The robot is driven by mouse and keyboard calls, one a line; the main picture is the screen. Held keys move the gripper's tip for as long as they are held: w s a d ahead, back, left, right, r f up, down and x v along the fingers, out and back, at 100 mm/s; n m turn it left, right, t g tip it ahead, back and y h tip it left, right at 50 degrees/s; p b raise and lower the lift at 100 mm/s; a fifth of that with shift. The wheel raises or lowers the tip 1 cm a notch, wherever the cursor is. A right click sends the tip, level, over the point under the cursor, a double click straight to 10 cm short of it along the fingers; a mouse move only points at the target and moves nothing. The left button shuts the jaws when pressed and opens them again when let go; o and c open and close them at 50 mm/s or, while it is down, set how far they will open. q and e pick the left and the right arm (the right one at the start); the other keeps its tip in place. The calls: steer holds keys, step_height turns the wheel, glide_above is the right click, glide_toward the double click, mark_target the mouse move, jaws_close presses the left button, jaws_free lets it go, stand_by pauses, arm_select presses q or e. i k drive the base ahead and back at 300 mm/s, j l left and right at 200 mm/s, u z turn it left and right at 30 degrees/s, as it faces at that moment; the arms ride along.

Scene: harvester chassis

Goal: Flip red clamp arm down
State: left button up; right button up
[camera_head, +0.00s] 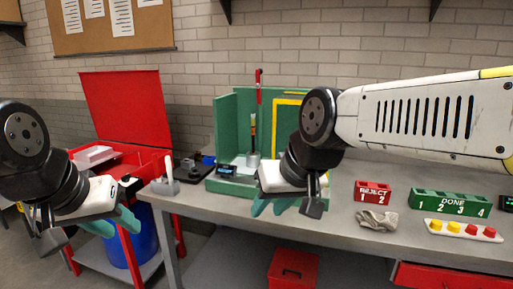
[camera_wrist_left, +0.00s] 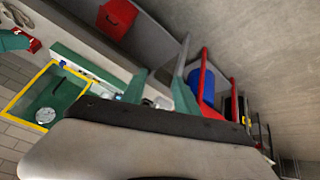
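The clamp arm with its red tip (camera_head: 258,78) stands upright above the green fixture (camera_head: 228,125) on the workbench. My left gripper (camera_head: 112,224) hangs at the lower left, in front of the red cabinet and well apart from the clamp. Its two teal fingers stand apart with nothing seen between them, and they also show in the left wrist view (camera_wrist_left: 160,90).
The red cabinet (camera_head: 125,105) stands open at left, with a blue bin (camera_head: 126,250) below. A small grey stand (camera_head: 166,182) is at the bench's left end. A red REJECT box (camera_head: 373,192), a green DONE rack (camera_head: 450,203), a crumpled cloth (camera_head: 377,219) and a button tray (camera_head: 463,231) lie at right.

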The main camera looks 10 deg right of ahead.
mark_target(259, 72)
steer(key=i+j, duration=0.9)
steer(key=i, duration=0.2)
steer(key=z, duration=1)
